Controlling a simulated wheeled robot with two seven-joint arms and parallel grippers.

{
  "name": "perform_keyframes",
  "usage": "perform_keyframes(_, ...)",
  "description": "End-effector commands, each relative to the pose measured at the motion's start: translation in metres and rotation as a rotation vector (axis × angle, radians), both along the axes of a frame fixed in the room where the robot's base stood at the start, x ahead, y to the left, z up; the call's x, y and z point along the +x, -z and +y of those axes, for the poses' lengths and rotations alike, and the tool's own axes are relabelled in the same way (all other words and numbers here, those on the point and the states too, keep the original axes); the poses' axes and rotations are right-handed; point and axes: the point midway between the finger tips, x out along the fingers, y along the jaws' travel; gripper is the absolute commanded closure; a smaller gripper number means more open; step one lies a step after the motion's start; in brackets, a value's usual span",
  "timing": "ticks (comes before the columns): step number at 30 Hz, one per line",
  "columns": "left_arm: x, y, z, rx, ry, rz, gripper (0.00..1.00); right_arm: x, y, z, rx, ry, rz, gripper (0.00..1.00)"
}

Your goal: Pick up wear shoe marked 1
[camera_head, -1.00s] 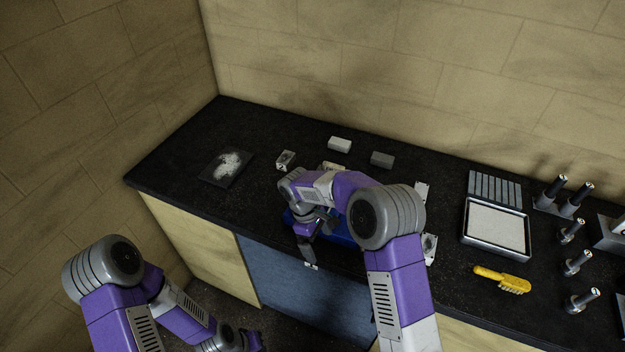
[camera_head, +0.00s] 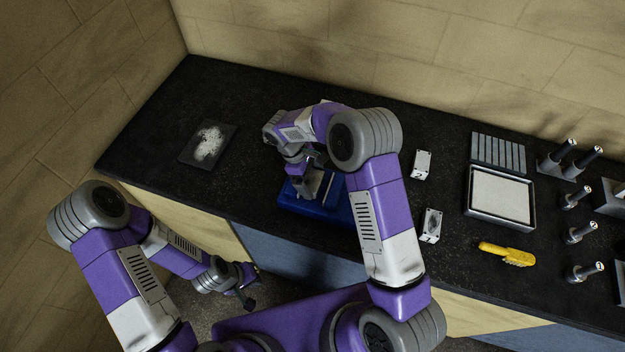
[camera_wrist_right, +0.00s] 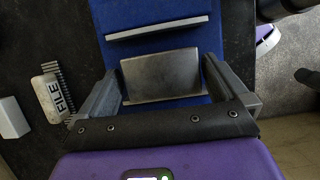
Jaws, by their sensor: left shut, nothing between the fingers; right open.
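No mark 1 is readable, so I cannot tell which part is wear shoe 1. In the right wrist view a plain grey block (camera_wrist_right: 160,75) lies on a blue base (camera_wrist_right: 215,35). My right gripper (camera_wrist_right: 162,68) is open, its fingers on either side of that block; contact cannot be told. In the head view this gripper (camera_head: 312,182) points down over the blue base (camera_head: 345,212), largely hiding what lies there. Two pale blocks with holes, one further back (camera_head: 422,165) and one nearer (camera_head: 432,225), stand right of my right arm. My left gripper (camera_head: 246,290) is shut and empty, away from the counter.
A dark mat (camera_head: 190,158) with white powder lies at left. A label reading FILE (camera_wrist_right: 52,95) shows beside the blue base.

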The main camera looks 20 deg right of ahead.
Motion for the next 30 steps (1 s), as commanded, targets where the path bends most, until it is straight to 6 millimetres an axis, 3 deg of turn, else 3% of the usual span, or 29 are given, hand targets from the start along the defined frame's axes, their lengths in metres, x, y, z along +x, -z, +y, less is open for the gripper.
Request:
perform_keyframes(3, 0.0000, -0.0017, -0.0001, 0.000, 0.000, 0.000, 1.00, -0.0029, 0.0098, -0.0028, 0.000, 0.000, 0.002, 0.00)
perform_keyframes(11, 0.0000, -0.0014, -0.0001, 0.000, 0.000, 0.000, 1.00, -0.0029, 0.0117, -0.0034, 0.000, -0.001, 0.000, 0.02)
perform_keyframes(27, -0.0001, -0.0015, -0.0001, 0.000, 0.000, 0.000, 1.00, -0.0025, 0.0109, -0.0033, 0.001, 0.000, -0.001, 0.84)
perform_keyframes(30, -0.0001, -0.0015, -0.0001, 0.000, 0.000, 0.000, 1.00, -0.0014, 0.0090, -0.0032, 0.001, 0.000, -0.004, 0.95)
